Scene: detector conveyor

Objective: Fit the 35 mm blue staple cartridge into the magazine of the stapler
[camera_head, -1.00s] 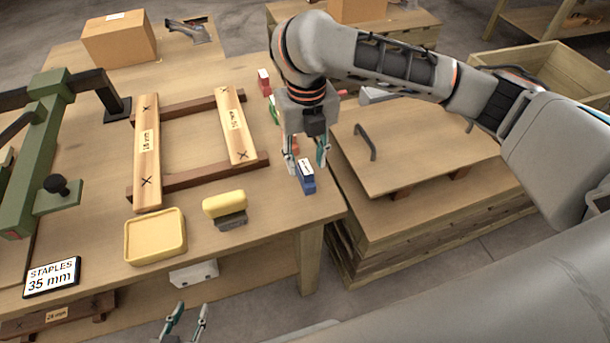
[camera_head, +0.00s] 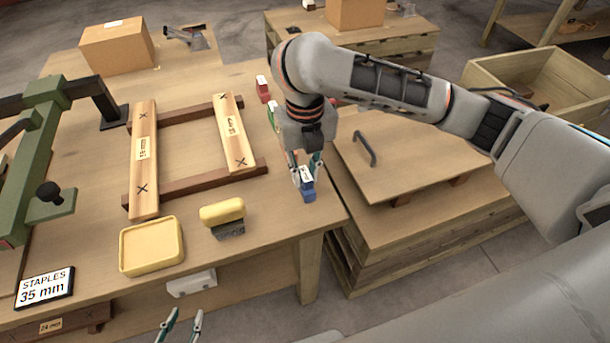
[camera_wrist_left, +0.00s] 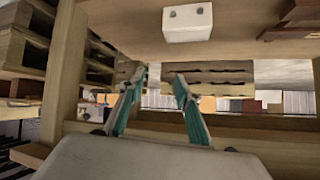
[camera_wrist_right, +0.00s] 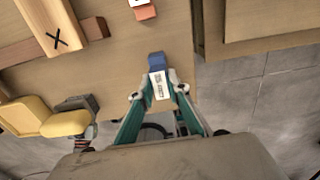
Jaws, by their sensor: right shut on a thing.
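The blue cartridge (camera_head: 308,190) with a white label stands near the table's right front corner. My right gripper (camera_head: 305,168) is shut on it from above; in the right wrist view the blue cartridge (camera_wrist_right: 157,61) lies between the fingertips. I cannot tell whether it still touches the table. A green machine (camera_head: 38,150) with a black arm and a knob is at the left edge, partly cut off; it may be the stapler, and its magazine is not clearly visible. My left gripper (camera_head: 181,326) is open and empty, low in front of the table.
Red (camera_head: 263,88) and green (camera_head: 273,115) cartridges stand behind the blue one. A wooden frame (camera_head: 145,170), yellow tray (camera_head: 150,246), yellow-topped block (camera_head: 222,212) and "STAPLES 35 mm" sign (camera_head: 44,288) lie on the table (camera_head: 265,210). A cardboard box (camera_head: 118,46) is at the back.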

